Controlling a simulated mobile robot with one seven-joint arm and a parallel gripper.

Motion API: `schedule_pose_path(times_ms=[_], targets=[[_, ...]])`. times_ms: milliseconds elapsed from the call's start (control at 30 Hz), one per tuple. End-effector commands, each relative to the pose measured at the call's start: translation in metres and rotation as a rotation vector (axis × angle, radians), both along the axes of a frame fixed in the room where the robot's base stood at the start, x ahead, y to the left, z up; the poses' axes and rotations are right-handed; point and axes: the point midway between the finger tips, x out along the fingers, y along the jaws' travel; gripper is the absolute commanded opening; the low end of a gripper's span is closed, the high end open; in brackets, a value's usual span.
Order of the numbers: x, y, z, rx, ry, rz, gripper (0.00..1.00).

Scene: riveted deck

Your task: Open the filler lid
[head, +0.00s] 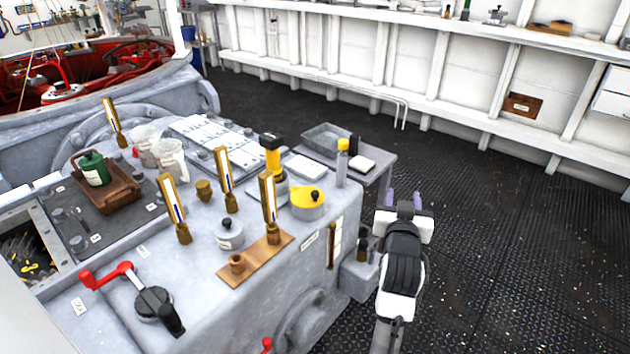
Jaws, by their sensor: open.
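Several upright brass-framed gauges (268,200) stand close around the lids. A yellow and black tool (272,155) stands behind the yellow lid. A grey side table (375,172) holds a tray and a bottle. The dark deck (520,250) at right is clear.

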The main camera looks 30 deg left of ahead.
Motion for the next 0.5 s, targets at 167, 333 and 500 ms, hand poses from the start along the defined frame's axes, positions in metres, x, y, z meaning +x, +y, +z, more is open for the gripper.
schedule_pose_path(times_ms=[167,333,500], targets=[[-0.029,0.078,-0.054,0.002,0.001,0.163,0.41],[-0.061,0.132,-0.089,0.015,-0.014,0.28,0.41],[-0.079,0.155,-0.106,0.023,-0.023,0.333,0.41]])
